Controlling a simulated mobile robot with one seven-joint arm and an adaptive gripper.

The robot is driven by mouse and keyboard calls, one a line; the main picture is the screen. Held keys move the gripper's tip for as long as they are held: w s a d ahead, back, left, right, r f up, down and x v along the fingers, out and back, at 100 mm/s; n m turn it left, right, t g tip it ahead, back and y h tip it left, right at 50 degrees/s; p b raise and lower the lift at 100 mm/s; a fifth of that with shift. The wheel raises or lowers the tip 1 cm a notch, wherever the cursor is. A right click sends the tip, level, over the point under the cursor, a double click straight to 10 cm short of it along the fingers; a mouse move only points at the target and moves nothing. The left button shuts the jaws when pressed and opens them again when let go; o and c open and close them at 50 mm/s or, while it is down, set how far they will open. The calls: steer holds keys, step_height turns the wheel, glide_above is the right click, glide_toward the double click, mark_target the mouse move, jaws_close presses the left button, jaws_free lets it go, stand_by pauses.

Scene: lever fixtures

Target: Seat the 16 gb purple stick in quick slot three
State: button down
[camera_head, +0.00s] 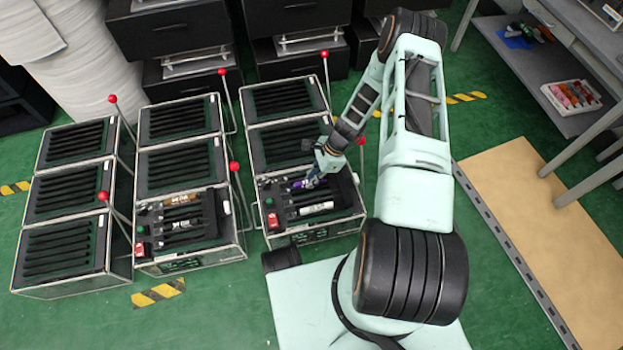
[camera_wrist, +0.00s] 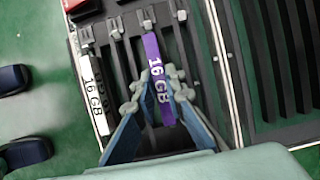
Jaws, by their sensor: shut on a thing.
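The purple stick (camera_wrist: 153,60), marked 16 GB, lies between the fingers of my gripper (camera_wrist: 158,97), which is shut on it. In the wrist view it runs lengthwise along the dark slots of the fixture, its far end near the metal clips. In the head view the purple stick (camera_head: 303,184) shows beside my gripper (camera_head: 316,173) over the front bay of the right-hand fixture (camera_head: 335,229). I cannot tell how deep it sits, and no slot number is readable.
A white 16 GB stick (camera_wrist: 96,92) lies left of the purple one, with an empty slot between. A red block (camera_head: 273,221) is at the bay's left end. Red-knobbed levers (camera_head: 235,167) stand beside the fixtures.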

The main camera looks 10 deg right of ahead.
steer(key=shift+f+b, duration=0.55)
steer(key=shift+f, duration=0.2)
steer(key=c, duration=1.9)
jaws_free()
steer(key=shift+r, duration=0.1)
steer(key=v, duration=1.2)
